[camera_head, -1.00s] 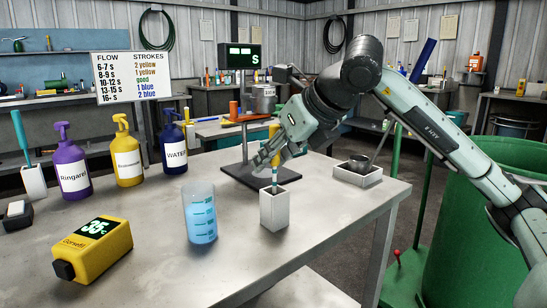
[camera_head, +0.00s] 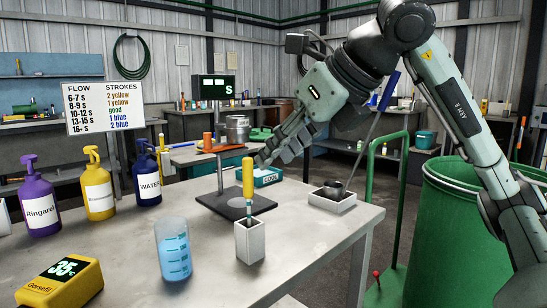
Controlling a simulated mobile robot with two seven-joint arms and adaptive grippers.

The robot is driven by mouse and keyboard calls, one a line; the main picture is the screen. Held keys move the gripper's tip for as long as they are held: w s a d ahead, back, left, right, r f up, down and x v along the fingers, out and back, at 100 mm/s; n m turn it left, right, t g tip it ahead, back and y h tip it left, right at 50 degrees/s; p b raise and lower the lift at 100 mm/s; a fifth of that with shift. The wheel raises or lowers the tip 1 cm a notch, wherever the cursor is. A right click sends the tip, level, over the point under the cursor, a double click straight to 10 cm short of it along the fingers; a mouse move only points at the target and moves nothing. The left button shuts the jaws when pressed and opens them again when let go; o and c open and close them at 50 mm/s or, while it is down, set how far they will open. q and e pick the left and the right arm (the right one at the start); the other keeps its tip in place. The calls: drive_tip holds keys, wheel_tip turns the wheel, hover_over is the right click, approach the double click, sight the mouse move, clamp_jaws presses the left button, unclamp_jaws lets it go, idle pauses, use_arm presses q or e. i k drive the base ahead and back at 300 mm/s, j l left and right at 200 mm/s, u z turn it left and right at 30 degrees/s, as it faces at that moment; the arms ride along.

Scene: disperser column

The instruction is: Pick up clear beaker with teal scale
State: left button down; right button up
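The clear beaker (camera_head: 173,252) with teal scale marks stands upright on the near part of the metal table and holds light blue liquid. My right gripper (camera_head: 274,158) is in the air above the table, up and to the right of the beaker and well apart from it. Its fingers look spread, with nothing between them. My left gripper is not in view.
A white holder (camera_head: 250,241) with a yellow-handled tool (camera_head: 248,178) stands right of the beaker. A yellow thermometer box (camera_head: 60,283) and purple, yellow and blue bottles (camera_head: 149,180) are left. A black-based stand (camera_head: 235,205) is behind.

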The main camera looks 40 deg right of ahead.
sight(172, 238)
drive_tip(key=k+l, duration=0.1)
drive_tip(key=k, duration=0.65)
drive_tip(key=k+l, duration=0.1)
drive_tip(key=k, duration=0.65)
